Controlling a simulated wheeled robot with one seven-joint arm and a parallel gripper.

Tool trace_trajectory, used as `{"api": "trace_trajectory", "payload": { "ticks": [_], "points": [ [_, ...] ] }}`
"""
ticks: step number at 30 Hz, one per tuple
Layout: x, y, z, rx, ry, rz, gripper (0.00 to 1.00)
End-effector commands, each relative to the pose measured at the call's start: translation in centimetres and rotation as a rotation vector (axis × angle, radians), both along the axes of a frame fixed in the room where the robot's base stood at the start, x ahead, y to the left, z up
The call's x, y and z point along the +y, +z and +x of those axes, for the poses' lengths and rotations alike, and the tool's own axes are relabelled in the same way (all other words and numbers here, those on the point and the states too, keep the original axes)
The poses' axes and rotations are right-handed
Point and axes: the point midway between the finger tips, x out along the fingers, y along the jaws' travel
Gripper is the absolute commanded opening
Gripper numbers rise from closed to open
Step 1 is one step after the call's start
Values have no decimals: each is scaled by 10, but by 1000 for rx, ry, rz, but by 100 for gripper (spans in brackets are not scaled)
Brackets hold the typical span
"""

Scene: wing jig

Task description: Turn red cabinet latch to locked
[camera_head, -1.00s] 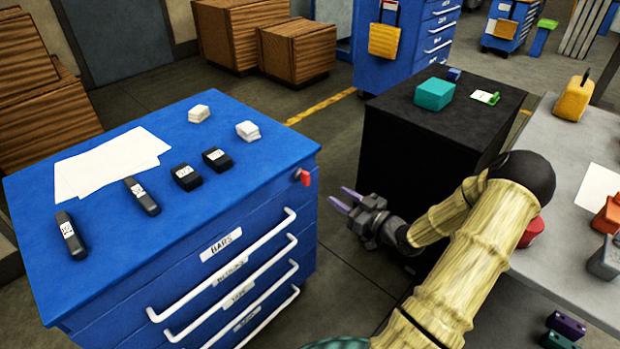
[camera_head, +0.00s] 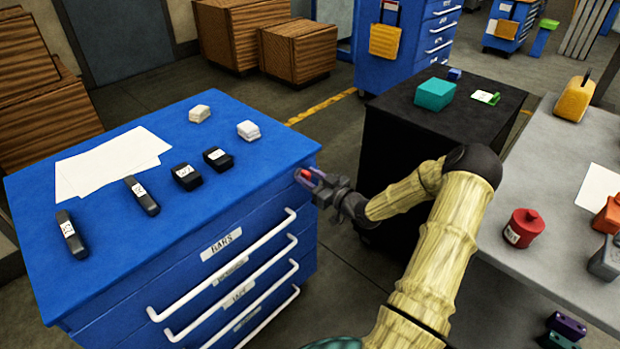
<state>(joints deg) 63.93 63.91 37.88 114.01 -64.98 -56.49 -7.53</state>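The red latch (camera_head: 306,173) sits at the top right front corner of the blue cabinet (camera_head: 230,193).
White sheets, dark labelled blocks and two pale blocks lie on the cabinet top. White drawer handles (camera_head: 225,283) stick out from its front below the latch. A black cabinet (camera_head: 385,135) and a grey table (camera_head: 540,245) with a red canister (camera_head: 523,228) stand to the right.

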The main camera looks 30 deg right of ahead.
Motion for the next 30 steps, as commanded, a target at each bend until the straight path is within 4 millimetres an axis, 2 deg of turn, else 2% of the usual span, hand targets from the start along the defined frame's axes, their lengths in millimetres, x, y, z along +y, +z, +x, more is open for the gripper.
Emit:
{"api": "trace_trajectory", "payload": {
  "ticks": [2, 6, 8, 20, 30],
  "points": [
    [0, 0, 0, 0, 0, 0, 36],
    [0, 0, 0, 0, 0, 0, 9],
    [0, 0, 0, 0, 0, 0, 0],
    [0, 1, 0, 12, 1, 32, 0],
    [-2, 2, 1, 74, 0, 201, 0]
  ]
}}
